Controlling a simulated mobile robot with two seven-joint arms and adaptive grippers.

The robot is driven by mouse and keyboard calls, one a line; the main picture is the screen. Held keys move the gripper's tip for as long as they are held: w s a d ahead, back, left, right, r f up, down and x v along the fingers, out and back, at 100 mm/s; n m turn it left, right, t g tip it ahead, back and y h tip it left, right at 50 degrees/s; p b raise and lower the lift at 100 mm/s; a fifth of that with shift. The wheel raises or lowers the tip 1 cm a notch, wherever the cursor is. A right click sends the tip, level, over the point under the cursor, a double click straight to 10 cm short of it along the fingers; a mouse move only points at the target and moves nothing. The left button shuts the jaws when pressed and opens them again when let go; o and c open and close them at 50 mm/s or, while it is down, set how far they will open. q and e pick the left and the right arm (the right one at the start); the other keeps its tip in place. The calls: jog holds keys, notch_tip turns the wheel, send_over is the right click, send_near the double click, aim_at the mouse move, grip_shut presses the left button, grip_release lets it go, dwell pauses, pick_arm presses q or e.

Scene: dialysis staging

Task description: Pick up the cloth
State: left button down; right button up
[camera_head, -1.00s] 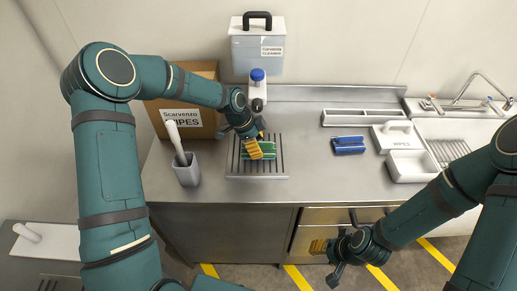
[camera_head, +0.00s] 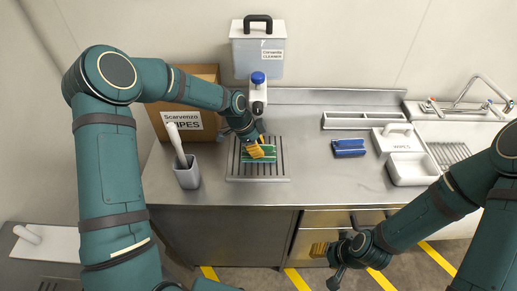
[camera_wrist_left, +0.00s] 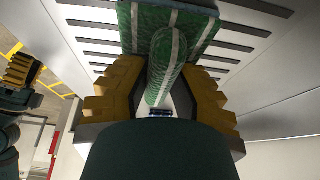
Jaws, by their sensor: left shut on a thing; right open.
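A green cloth (camera_head: 270,157) with pale stripes lies on the slotted metal drain grid (camera_head: 238,176) at the middle-left of the counter. My left gripper (camera_head: 255,151) reaches down onto it and is shut on the cloth. In the left wrist view, a fold of the green cloth (camera_wrist_left: 162,65) bulges up between the yellow fingers of my left gripper (camera_wrist_left: 158,90), and the rest spreads over the slots behind. My right gripper (camera_head: 326,264) is open and empty, low in front of the cabinet drawers.
A blue folded item (camera_head: 348,147) lies on the counter to the right. A white bottle with a blue cap (camera_head: 258,95) stands behind the grid, a grey holder (camera_head: 187,173) to its left. Counter between grid and blue item is clear.

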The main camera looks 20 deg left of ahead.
pick_arm(q)
jog(key=shift+a, duration=0.1)
jog(key=shift+r+p, duration=0.15)
jog(key=shift+p, duration=0.15)
jog(key=shift+a+r, duration=0.25)
jog(key=shift+a, duration=0.05)
jog(key=s+a, duration=0.1)
jog(key=a, duration=0.4)
jog(key=s+a+p, duration=0.1)
jog(key=s+a, duration=0.1)
jog(key=a, duration=0.4)
jog(key=s+a, duration=0.2)
jog(key=a, duration=0.3)
jog(key=shift+a+r, duration=0.1)
jog(key=shift+a, duration=0.2)
